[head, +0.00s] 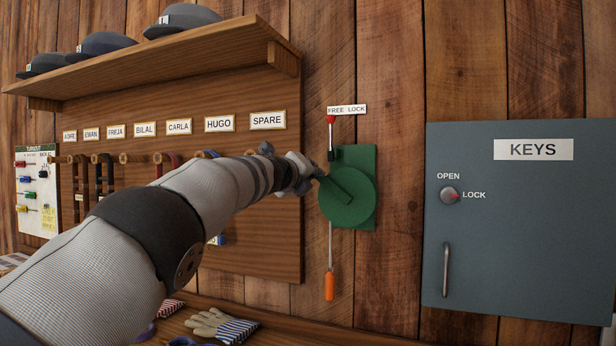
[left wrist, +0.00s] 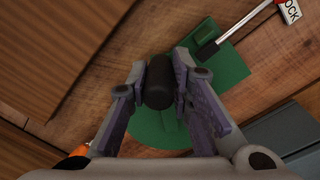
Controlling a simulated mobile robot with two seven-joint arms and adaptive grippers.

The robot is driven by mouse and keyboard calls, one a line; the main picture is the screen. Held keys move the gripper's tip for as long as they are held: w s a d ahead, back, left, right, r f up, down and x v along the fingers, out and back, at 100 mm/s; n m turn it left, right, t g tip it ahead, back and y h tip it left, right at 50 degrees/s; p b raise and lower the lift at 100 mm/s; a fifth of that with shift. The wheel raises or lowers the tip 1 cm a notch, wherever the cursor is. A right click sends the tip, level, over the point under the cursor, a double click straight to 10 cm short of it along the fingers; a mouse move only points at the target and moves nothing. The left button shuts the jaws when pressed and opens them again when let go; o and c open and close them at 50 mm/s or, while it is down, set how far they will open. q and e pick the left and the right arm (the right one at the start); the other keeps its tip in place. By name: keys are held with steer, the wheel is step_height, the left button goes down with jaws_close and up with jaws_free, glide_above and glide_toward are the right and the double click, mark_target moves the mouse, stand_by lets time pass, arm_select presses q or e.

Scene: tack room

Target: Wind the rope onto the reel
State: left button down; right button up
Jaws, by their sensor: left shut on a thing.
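The green reel (head: 350,209) is mounted on a green back plate on the plank wall, with a green crank arm across its face. The rope (head: 330,247) hangs straight below it and ends in an orange piece (head: 330,287). A lever with a red knob (head: 331,119) stands upright above the reel, under the FREE end of the FREE LOCK label (head: 347,109). My left gripper (head: 311,174) is at the reel's upper left. In the left wrist view its fingers (left wrist: 159,72) are shut on the black crank knob (left wrist: 158,90). My right gripper is out of view.
A grey KEYS cabinet (head: 520,230) stands to the right, its dial (head: 449,195) and handle (head: 446,270) facing out. A wooden board with name labels and hooks is at left, under a shelf (head: 150,62) of caps. Gloves (head: 215,325) lie below.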

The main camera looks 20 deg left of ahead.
arm_select(q)
steer(key=shift+d+f, duration=0.1)
steer(key=shift+f, duration=0.1)
steer(key=c, duration=1.4)
jaws_free()
